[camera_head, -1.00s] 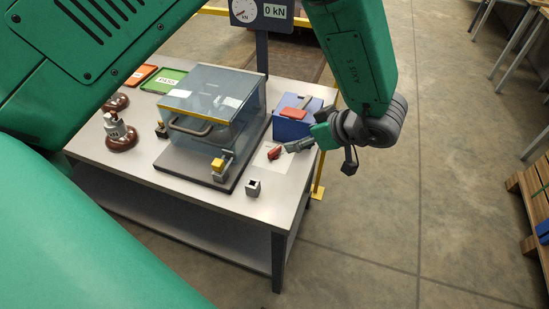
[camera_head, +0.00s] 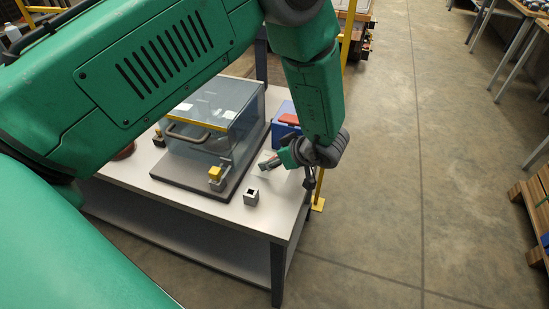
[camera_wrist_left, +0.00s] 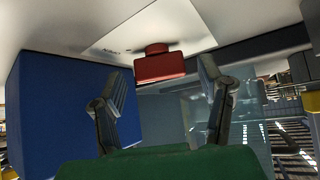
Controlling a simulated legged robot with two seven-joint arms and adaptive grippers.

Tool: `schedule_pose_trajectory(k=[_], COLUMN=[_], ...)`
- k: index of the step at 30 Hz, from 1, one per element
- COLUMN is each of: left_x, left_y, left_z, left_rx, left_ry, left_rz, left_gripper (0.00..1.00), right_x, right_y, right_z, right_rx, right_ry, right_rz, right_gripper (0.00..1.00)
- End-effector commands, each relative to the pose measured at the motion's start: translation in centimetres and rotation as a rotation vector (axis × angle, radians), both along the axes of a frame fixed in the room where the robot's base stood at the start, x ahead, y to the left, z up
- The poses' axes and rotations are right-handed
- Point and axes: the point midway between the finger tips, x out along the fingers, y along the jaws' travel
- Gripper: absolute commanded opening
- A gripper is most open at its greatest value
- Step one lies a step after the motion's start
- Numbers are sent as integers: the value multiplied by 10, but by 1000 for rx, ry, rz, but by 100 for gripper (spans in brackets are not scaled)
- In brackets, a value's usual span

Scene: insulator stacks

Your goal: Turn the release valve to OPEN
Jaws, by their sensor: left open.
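The release valve shows as a small red handle (camera_wrist_left: 159,66) on a pale plate in the left wrist view, where the picture is tilted and the table top is at the upper side. In the head view only a bit of red shows at the fingers. My left gripper (camera_head: 267,164) is open over the table's right side, at the pale plate. In the wrist view its two fingers stand apart, one on each side of the red handle, with gaps. My right gripper is not in view.
A clear box with a yellow edge (camera_head: 196,120) stands on a dark base left of the gripper. A blue box (camera_head: 284,128) with a red top is close behind it, and beside the fingers in the wrist view. A small grey block (camera_head: 251,197) stands in front.

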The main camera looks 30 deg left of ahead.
Motion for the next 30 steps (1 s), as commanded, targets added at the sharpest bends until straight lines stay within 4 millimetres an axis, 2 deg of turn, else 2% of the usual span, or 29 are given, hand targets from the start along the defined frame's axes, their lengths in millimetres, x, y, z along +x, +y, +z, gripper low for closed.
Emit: schedule_pose_trajectory(k=[11,12,16,23,30], left_x=[1,1,1,2,1], left_y=[6,6,6,6,7], left_z=[-6,-6,-6,-5,-3], left_rx=[0,0,-1,1,2], left_ry=[0,0,0,0,3], left_rz=[0,0,0,-19,-197], left_gripper=[62,59,13,13,13], right_x=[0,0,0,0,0], right_y=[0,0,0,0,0], right_z=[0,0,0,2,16], right_rx=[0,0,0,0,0], right_ry=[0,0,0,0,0], right_rz=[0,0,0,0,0], right_gripper=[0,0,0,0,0])
